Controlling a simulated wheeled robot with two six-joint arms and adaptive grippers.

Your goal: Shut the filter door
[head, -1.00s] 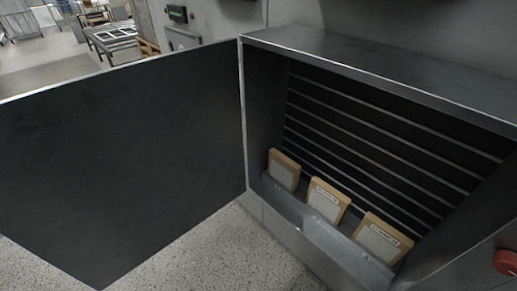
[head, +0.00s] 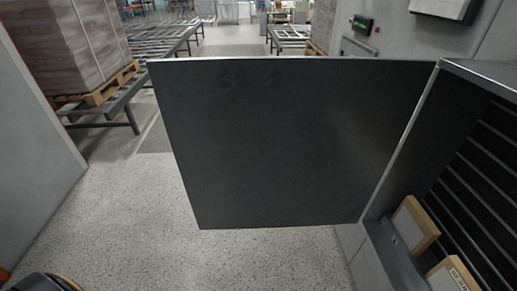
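The filter door (head: 285,145) is a flat dark panel that stands wide open in the middle of the head view. Its right edge meets the front edge of the filter cabinet (head: 480,78), and its free edge is at the left. The cabinet is cut off at the right; slatted dark ribs and two framed filters (head: 413,226) and (head: 453,277) show inside it. Neither of my grippers is in view.
Speckled floor lies clear left of and below the door. A wrapped pallet load (head: 70,45) stands on a roller conveyor (head: 118,105) at the back left. A grey panel (head: 30,160) stands at the left edge. A small green-lit box (head: 362,25) is on the back wall.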

